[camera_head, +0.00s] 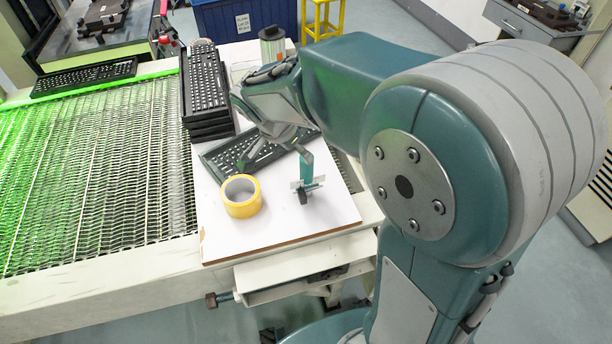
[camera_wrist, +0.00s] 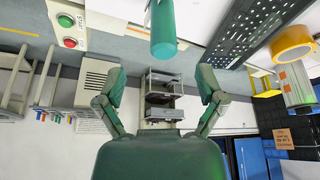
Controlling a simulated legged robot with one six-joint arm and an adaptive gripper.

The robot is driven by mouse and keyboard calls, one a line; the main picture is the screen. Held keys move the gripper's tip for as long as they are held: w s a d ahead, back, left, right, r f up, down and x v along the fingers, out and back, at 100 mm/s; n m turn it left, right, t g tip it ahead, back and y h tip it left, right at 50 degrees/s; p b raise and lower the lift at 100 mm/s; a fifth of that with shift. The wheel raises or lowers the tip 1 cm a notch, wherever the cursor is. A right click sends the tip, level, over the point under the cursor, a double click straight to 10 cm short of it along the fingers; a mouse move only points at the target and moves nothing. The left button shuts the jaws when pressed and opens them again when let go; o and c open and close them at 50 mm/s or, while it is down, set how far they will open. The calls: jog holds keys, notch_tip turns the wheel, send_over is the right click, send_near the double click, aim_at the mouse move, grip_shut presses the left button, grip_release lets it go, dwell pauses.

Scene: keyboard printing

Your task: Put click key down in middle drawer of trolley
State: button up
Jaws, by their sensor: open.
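My gripper (camera_head: 275,158) hangs over the white board on the bench. Its two fingers are spread, with nothing between their tips in the wrist view (camera_wrist: 161,72). A teal-handled tool (camera_head: 306,172), probably the click key, shows near one finger, with a grey crosspiece and a black end low over the board. A teal cylinder, likely its handle (camera_wrist: 162,30), shows at the top of the wrist view, beyond the fingertips. I cannot tell whether it touches a finger. A grey tiered unit (camera_wrist: 160,84), possibly the trolley, is far off in the wrist view; its drawers are too small to tell apart.
Yellow tape (camera_head: 241,197), a loose keyboard (camera_head: 227,157) and a keyboard stack (camera_head: 205,85) are on the white board (camera_head: 325,215). A wire mesh conveyor (camera_head: 90,165) lies left. A blue crate (camera_head: 225,22) and yellow stool (camera_head: 322,25) stand behind. Open floor shows at right.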

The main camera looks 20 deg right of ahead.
aim_at(308, 167)
jog(key=x, duration=0.5)
jog(key=shift+d+f, duration=0.15)
jog(key=shift+f, duration=0.05)
jog(key=x, duration=0.5)
jog(key=shift+w, duration=0.35)
jog(key=shift+r, duration=0.1)
grip_shut()
